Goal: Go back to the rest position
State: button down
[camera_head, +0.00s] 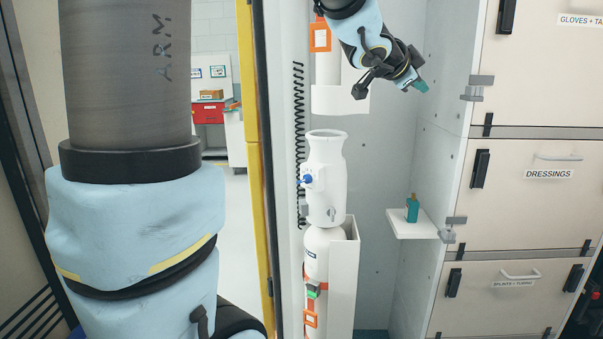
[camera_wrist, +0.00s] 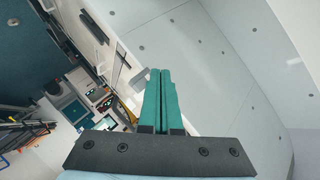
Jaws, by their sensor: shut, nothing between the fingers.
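My gripper (camera_head: 421,86) is at the upper middle of the head view, raised in front of the grey wall panel. Its teal fingers point down and to the right. In the wrist view the two teal fingers (camera_wrist: 161,78) lie side by side, closed together, with nothing between them. My gripper is above and apart from the white bottle-shaped container and the small shelf.
A white container (camera_head: 326,185) stands on a white cylinder (camera_head: 317,258) in a holder. A small shelf (camera_head: 404,226) bears a teal bottle (camera_head: 412,209). Labelled cabinet doors (camera_head: 533,190) line the right. A yellow door edge (camera_head: 250,180) stands left of centre.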

jog(key=a+f+n+g+y, duration=0.1)
jog(key=a+f+n+y, duration=0.7)
jog(key=a+f, duration=1)
jog(key=s+a+f+n+g+y, duration=0.1)
jog(key=s+a+f+n+g, duration=0.2)
jog(key=s+a, duration=0.4)
jog(key=s+a+f+n+g+y+p, duration=0.1)
jog(key=s+a+f+n+g, duration=0.3)
jog(key=s+a+f+n, duration=0.2)
jog(key=s+a+f, duration=0.1)
jog(key=s+a, duration=0.1)
jog(key=a, duration=0.1)
jog(key=shift+s+f+n, duration=0.3)
jog(key=shift+f, duration=0.05)
